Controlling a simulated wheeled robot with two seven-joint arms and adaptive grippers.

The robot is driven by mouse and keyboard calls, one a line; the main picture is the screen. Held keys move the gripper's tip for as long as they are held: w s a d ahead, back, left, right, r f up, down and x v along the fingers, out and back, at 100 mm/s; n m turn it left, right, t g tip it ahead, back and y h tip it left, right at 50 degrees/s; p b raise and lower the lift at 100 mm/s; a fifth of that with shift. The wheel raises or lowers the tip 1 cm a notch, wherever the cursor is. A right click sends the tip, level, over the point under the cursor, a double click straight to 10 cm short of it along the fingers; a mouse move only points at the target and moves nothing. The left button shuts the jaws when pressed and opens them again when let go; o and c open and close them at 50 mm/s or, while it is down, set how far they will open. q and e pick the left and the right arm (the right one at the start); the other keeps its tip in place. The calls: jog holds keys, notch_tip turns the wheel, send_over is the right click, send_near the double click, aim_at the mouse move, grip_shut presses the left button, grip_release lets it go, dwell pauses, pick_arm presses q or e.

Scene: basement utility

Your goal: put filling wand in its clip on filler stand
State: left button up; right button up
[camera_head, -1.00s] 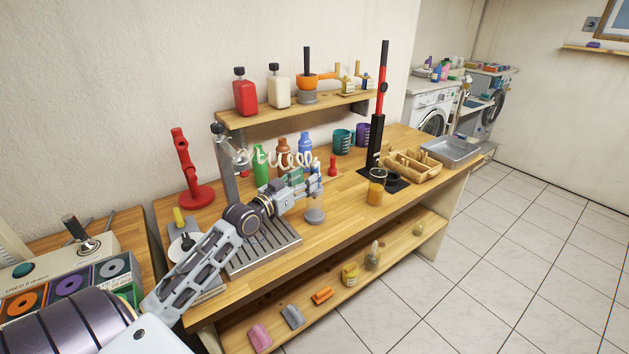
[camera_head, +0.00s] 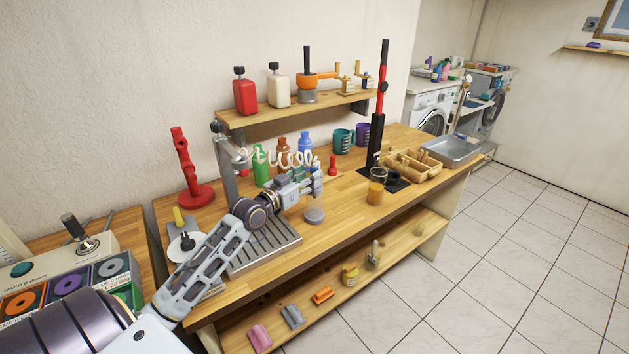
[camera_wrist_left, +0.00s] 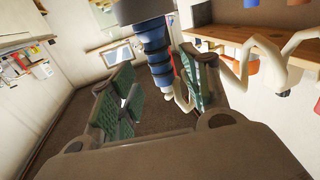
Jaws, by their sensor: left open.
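The filler stand (camera_head: 227,175) is a grey post beside a slatted drip tray (camera_head: 282,242) on the wooden bench. A white coiled hose (camera_head: 285,157) runs from it toward my left gripper (camera_head: 317,180). In the left wrist view, the filling wand (camera_wrist_left: 156,56) has a blue ribbed grip and a dark end, and the white hose (camera_wrist_left: 243,75) curls beside it. The wand lies between the green-padded fingers of my open left gripper (camera_wrist_left: 160,92), nearer the right finger. Whether it touches a pad is unclear. I cannot make out the clip. My right gripper is not in view.
A clear vessel (camera_head: 315,212) stands just below the left gripper. Green (camera_head: 261,167) and brown (camera_head: 283,158) bottles stand behind the arm. A red stand (camera_head: 190,165) is at left, and a tall black-and-red tool (camera_head: 378,115) is at right. A shelf (camera_head: 300,108) hangs above.

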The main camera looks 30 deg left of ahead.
pick_arm(q)
jog(key=shift+w+d+f+b, duration=0.15)
jog(key=shift+w+b, duration=0.25)
jog(key=shift+w, duration=1.45)
